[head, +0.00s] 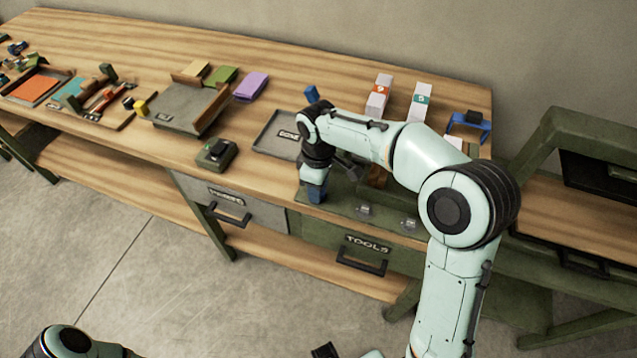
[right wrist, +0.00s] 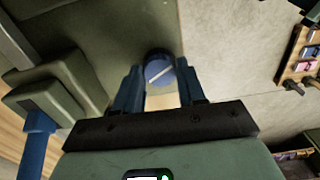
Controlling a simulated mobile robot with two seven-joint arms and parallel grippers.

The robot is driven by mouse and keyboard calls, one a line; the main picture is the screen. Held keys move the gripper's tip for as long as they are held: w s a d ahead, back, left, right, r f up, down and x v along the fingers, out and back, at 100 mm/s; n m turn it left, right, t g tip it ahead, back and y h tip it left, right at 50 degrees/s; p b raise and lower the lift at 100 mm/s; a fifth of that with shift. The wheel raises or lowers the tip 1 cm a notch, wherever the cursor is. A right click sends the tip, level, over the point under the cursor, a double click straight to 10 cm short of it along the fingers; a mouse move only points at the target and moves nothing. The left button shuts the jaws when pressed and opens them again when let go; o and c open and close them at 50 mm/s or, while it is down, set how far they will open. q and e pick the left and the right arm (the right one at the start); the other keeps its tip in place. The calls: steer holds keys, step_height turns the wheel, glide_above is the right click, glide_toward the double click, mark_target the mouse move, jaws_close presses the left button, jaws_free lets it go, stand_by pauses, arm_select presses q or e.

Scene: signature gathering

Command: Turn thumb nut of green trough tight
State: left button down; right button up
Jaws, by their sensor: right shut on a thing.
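My right gripper (head: 314,194) points down at the front edge of the bench, over a green piece (head: 342,208) that looks like the trough. In the right wrist view, its blue fingers (right wrist: 160,84) are shut on a round blue thumb nut (right wrist: 159,68) with a pale line across its face. The nut sits beside a green surface (right wrist: 85,35). In the head view the nut is hidden by the gripper, and my right arm covers part of the green piece.
A grey tray (head: 270,146) lies left of my right gripper, with a dark green device (head: 216,154) further left. Two drawers, PRINTS (head: 225,197) and TOOLS (head: 365,251), are below. White boxes (head: 419,102) and a blue stand (head: 470,125) stand behind my right arm.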

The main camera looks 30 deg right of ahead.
arm_select(q)
steer(key=shift+w+r, duration=0.2)
steer(key=shift+r, duration=0.2)
arm_select(e)
steer(key=m, duration=0.5)
steer(key=shift+m, duration=0.3)
arm_select(q)
steer(key=shift+p, duration=0.3)
arm_select(e)
steer(key=o, duration=1.1)
steer(key=shift+c, duration=0.2)
arm_select(q)
steer(key=r+p, duration=0.1)
steer(key=w+r+p, duration=0.1)
steer(key=shift+w+r, duration=0.3)
steer(key=shift+r, duration=0.05)
arm_select(e)
step_height(320, 180, up, 13)
steer(key=shift+r, duration=0.2)
